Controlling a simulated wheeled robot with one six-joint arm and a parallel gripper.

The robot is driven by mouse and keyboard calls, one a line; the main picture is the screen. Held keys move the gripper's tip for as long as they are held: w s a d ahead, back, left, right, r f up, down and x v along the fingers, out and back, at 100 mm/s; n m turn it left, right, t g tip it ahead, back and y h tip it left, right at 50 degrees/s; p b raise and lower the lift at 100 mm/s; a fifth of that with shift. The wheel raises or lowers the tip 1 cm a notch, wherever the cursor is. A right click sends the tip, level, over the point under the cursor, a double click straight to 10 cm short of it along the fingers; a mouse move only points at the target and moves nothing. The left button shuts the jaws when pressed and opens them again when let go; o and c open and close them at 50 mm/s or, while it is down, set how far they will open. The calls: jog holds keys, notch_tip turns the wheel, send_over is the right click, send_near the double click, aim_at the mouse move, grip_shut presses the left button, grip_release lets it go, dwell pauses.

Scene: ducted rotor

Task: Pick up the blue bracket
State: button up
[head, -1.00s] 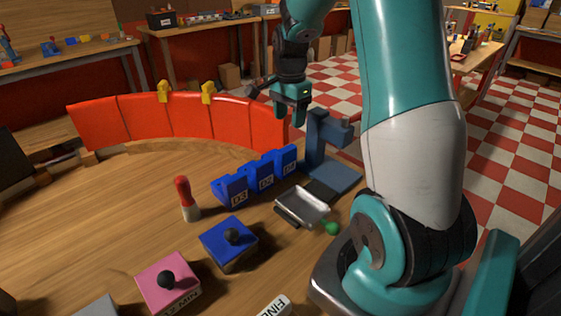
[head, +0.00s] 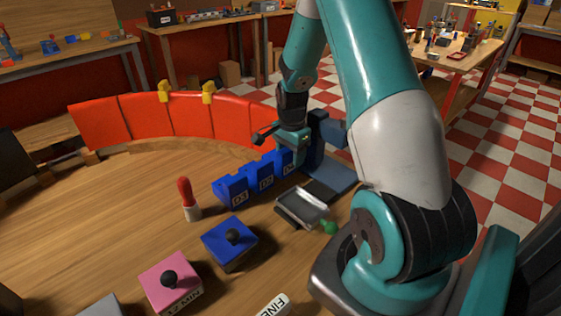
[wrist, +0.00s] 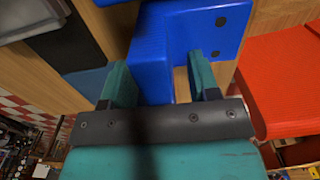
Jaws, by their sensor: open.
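A bright blue L-shaped part (wrist: 151,52) with two dark round spots fills the upper middle of the wrist view; it looks like the blue bracket. My gripper (wrist: 160,76) is open, and one leg of this part shows between its two teal fingers. I cannot tell whether a finger touches it. In the head view my gripper (head: 291,150) is low at the right end of the row of blue labelled bins (head: 238,190), beside the blue-grey stand. There I cannot make out the bracket apart from the bins and my gripper.
The blue-grey stand (head: 334,133) is close to my gripper on the right. A metal tray (head: 302,207) and a green ball (head: 329,227) lie in front. A red curved barrier (head: 185,115) runs behind. A red-and-white peg (head: 187,199), blue box (head: 228,246) and pink box (head: 171,285) stand left.

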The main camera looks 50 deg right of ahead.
jog(key=shift+c, duration=0.2)
grip_shut()
jog(key=shift+r, duration=0.15)
